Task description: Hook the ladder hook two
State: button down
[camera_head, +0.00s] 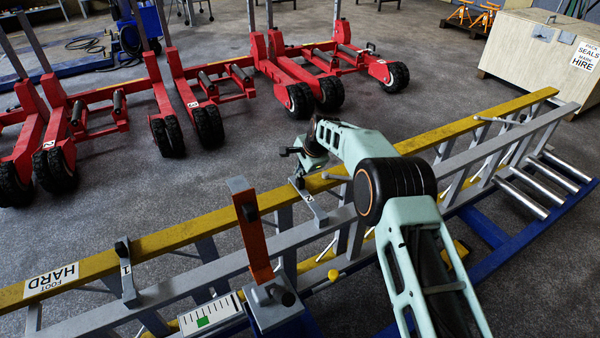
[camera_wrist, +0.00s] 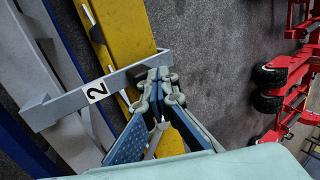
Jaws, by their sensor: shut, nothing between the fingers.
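Ladder hook two is a grey bar (camera_head: 314,208) marked "2". It lies across the yellow ladder rail (camera_head: 220,212) and reaches toward the grey rail (camera_head: 200,272). In the wrist view the hook (camera_wrist: 64,106) crosses the yellow rail (camera_wrist: 125,35), with its bent end at the left. My gripper (camera_head: 296,166) is above the yellow rail at the hook's far end. In the wrist view its fingertips (camera_wrist: 155,80) are together beside the bar's right end. I cannot tell if they touch it. The gripper is shut and empty.
Ladder hook one (camera_head: 126,275) lies across the rails at the left. An orange lever (camera_head: 252,232) stands up between the two hooks. Red trolley jacks (camera_head: 290,65) stand behind on the floor. A wooden crate (camera_head: 530,65) is at the back right.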

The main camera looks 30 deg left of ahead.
jog(key=shift+s, duration=0.1)
jog(key=v, duration=1.2)
dwell(0.4)
